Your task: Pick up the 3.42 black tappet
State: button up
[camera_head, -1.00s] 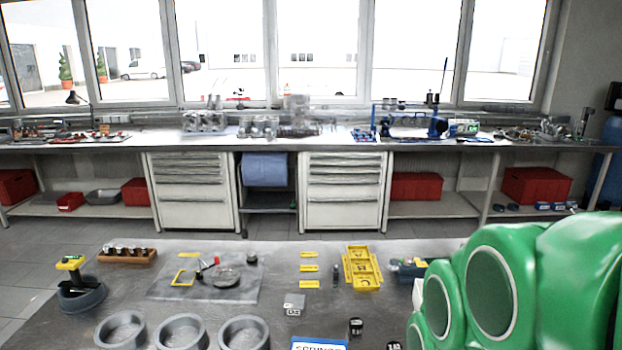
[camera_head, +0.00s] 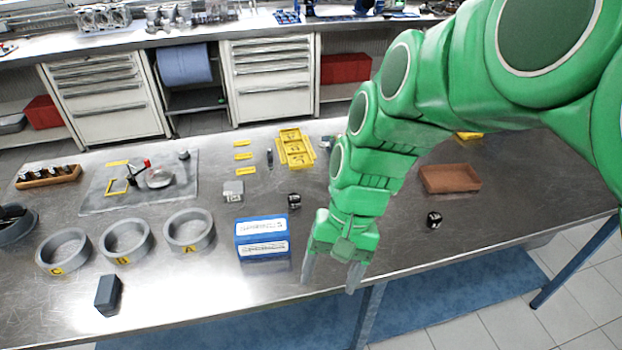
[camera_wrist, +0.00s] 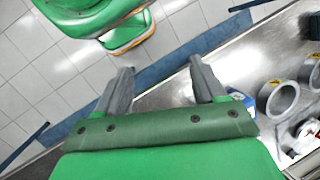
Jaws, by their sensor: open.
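Two small black tappets with white markings stand on the steel bench in the head view. One tappet (camera_head: 294,200) is behind the blue box, and the other (camera_head: 434,219) is to the right of my arm. The markings are too small to read, so I cannot tell which is 3.42. My gripper (camera_head: 329,284) is open and empty at the bench's front edge, pointing down, between the two tappets left to right. In the wrist view my gripper's fingers (camera_wrist: 161,72) are spread, with floor and bench edge beyond. No tappet is clear there.
A blue labelled box (camera_head: 262,238) stands just left of my gripper. Grey rings (camera_head: 190,231), a dark block (camera_head: 108,294) and a grey block (camera_head: 233,191) are further left. Bare bench surrounds the right tappet.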

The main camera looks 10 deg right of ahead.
jog(key=w+d+f+m+t+y, duration=0.2)
jog(key=w+d+f+m+y, duration=0.15)
jog(key=w+m, duration=0.45)
jog(key=w+d+f+m+t+y, duration=0.25)
jog(key=w+d+m+y, duration=0.2)
jog(key=w, duration=0.55)
jog(key=w+d+f+m+t, duration=0.1)
jog(key=d+m, duration=0.1)
jog(key=w+d+f+m+t, duration=0.1)
jog(key=d+f+m, duration=0.1)
jog(key=d, duration=0.1)
jog(key=w+d+f+m+t+y, duration=0.1)
jog(key=d+m, duration=0.1)
jog(key=shift+d+f+m, duration=0.2)
jog(key=shift+f+m, duration=0.05)
jog(key=shift+f, duration=0.15)
jog(key=shift+t, duration=0.25)
jog(key=shift+w+d+f+x, duration=0.1)
jog(key=shift+w+f+x, duration=0.05)
jog(key=shift+x, duration=1.15)
jog(key=shift+w+d+f+x, duration=0.1)
jog(key=shift+d+x, duration=0.05)
jog(key=shift+x, duration=1.1)
jog(key=shift+w+d+f+x, duration=0.1)
jog(key=shift+w+f+x, duration=0.05)
jog(key=shift+x, duration=1.15)
jog(key=c, duration=1.2)
jog(key=shift+o, duration=0.2)
jog(key=shift+r, duration=0.1)
